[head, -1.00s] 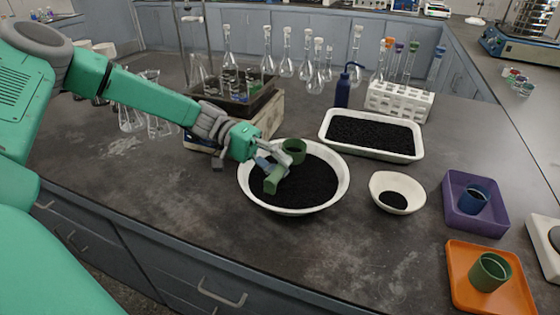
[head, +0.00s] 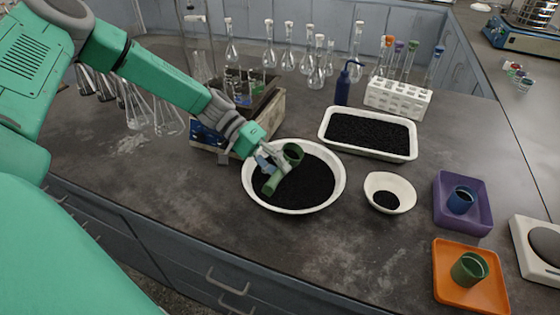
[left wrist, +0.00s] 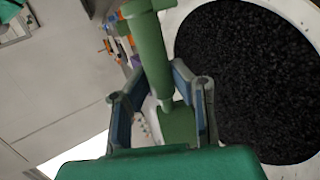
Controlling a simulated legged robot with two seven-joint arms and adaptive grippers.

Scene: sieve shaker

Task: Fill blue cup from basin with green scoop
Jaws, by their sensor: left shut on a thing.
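The green scoop (head: 276,179) is in my left gripper (head: 268,164), which is shut on its handle over the basin. The scoop's cup end is tilted; whether it holds anything I cannot tell. The white round basin (head: 335,192) holds black granules. In the left wrist view the scoop (left wrist: 151,50) stands between the fingers of my left gripper (left wrist: 165,97), with the basin's black granules (left wrist: 245,80) at the right. The blue cup (head: 461,200) stands upright in a purple tray (head: 478,226) at the right. My right gripper is not in view.
A green cup (head: 468,269) stands in an orange tray (head: 450,291). A small white bowl (head: 402,184) with some granules lies between basin and purple tray. A white rectangular tray (head: 408,155) of granules, a blue bottle (head: 342,90) and a tube rack (head: 398,99) stand behind.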

